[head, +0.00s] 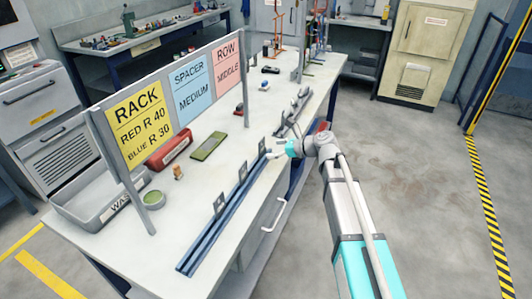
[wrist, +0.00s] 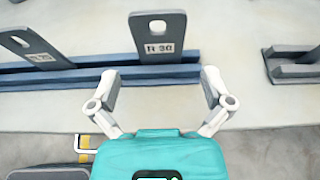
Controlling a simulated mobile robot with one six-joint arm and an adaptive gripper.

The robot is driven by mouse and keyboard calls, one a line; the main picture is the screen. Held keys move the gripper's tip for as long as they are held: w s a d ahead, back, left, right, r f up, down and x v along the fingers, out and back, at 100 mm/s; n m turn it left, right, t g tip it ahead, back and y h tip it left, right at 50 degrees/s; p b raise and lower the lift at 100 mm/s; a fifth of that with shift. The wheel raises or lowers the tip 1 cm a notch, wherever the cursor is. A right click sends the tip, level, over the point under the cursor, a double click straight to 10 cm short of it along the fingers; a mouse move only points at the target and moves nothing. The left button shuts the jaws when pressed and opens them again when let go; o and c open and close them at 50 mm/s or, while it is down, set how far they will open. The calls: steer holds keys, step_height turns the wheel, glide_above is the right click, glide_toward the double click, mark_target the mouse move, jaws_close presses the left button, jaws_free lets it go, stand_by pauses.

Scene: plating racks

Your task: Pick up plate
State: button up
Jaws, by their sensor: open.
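A dark grey plate (wrist: 158,28) with a round-ended slot and a label reading "R 30" stands upright on a blue rail (wrist: 85,77) in the wrist view. My gripper (wrist: 158,82) is open, one finger toward each side of this plate, and holds nothing. A second grey plate (wrist: 30,45) stands tilted in the picture at the left; its label is too blurred to read. In the head view, the blue rail (head: 204,247) runs along the table's front edge with plates (head: 219,204) standing on it. My gripper (head: 272,149) is by the plate at its far end (head: 262,147).
A grey rack (head: 293,120) with plates stands beyond the blue rail. A sign board (head: 140,122) reads red R 40, blue R 30, spacer medium, row middle.

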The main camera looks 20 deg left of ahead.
mark_target(262, 150)
steer(key=shift+f+b+x, duration=0.2)
steer(key=shift+b+x, duration=0.75)
steer(key=shift+x, duration=1.05)
steer(key=shift+a+f, duration=0.15)
steer(key=shift+a, duration=0.35)
steer(key=c, duration=1.2)
